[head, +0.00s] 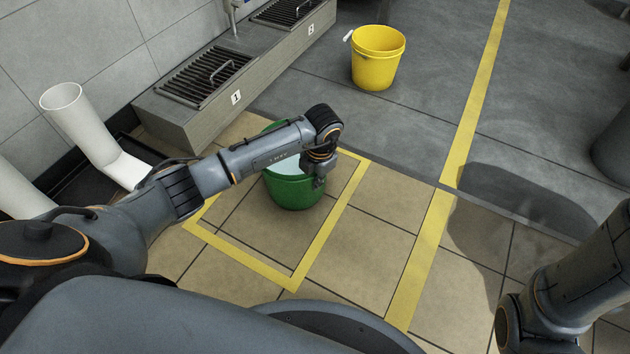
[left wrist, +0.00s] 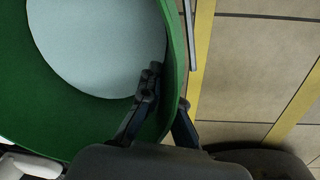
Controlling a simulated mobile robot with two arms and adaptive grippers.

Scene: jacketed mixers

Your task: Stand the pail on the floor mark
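The green pail (head: 291,192), with pale liquid inside, is within the floor mark, a yellow square outline (head: 325,238) on the tan tiles. I cannot tell for sure whether its base touches the floor. My left gripper (head: 319,180) is at the pail's right rim. In the left wrist view, its two fingers (left wrist: 167,88) close in on the pail wall (left wrist: 173,45), one inside and one outside. A thin grey bar, perhaps the pail's handle, lies beside the rim. My left arm hides part of the pail and the mark's far left side. My right gripper is out of view.
A yellow bucket (head: 378,58) stands on the grey floor beyond. A grey plinth with grates (head: 205,100) and a white pipe (head: 85,130) line the left wall. A yellow floor stripe (head: 440,215) runs along the right. The tiles between it and the mark are clear.

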